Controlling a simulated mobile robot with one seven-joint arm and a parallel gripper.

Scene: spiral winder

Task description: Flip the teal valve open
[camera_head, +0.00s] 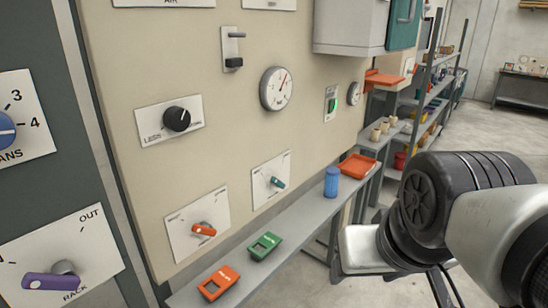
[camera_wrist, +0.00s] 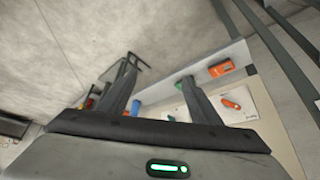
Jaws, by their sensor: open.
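The teal valve (camera_head: 277,183) is a small teal lever on a white plate (camera_head: 264,192) on the beige panel, left of my arm in the head view. Its lever points down and to the right. In the wrist view a small teal bit (camera_wrist: 171,118), seemingly the valve, shows low between the fingers, partly hidden by the gripper body. My gripper (camera_wrist: 158,72) is open with nothing between its fingers. In the head view its fingers are not visible; my arm is right of the panel, apart from the valve.
An orange valve (camera_head: 203,230) sits left of the teal one. Floor (camera_head: 475,125) is open at right.

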